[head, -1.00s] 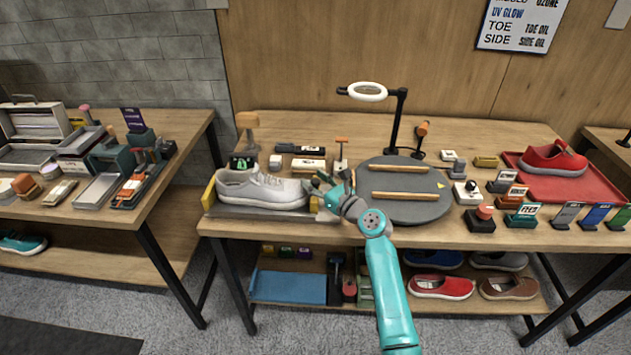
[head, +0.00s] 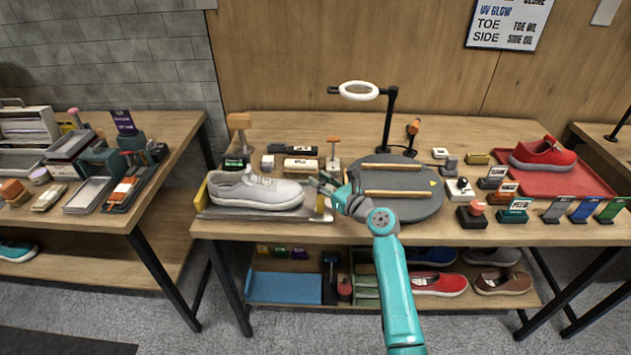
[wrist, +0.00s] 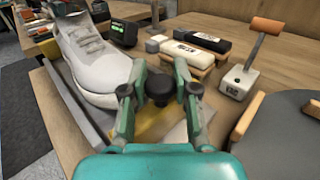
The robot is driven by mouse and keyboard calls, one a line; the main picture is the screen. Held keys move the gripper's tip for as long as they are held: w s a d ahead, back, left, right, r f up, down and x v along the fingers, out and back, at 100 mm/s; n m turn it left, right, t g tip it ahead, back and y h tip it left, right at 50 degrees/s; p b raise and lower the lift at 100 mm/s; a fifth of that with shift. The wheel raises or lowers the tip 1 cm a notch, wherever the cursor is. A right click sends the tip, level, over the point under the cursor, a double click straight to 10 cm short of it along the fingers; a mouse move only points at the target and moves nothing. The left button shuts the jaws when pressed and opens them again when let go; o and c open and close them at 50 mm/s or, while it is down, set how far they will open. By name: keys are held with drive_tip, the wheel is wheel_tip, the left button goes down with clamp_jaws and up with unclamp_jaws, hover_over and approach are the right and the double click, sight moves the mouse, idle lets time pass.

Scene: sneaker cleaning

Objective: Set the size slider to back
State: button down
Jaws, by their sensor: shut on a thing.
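The size slider is a grey tray (head: 245,214) on the table with a yellow end plate at its left. A light grey sneaker (head: 262,193) lies in it, toe to the right; it also fills the upper left of the wrist view (wrist: 92,62). A yellow piece (wrist: 153,130) stands at the toe end, partly hidden by my fingers. My gripper (head: 328,184) is at that right end, just beyond the toe. In the wrist view its fingers are shut on a black round knob (wrist: 160,86) above the yellow piece.
A round dark turntable (head: 410,207) with wooden bars is close on the right, under a ring lamp (head: 359,90). Behind the tray are a small green display (head: 234,163), labelled brushes (head: 301,165) and an orange-handled lever (head: 333,152).

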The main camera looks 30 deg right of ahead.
drive_tip(key=c, duration=0.9)
unclamp_jaws()
drive_tip(key=v, duration=1.2)
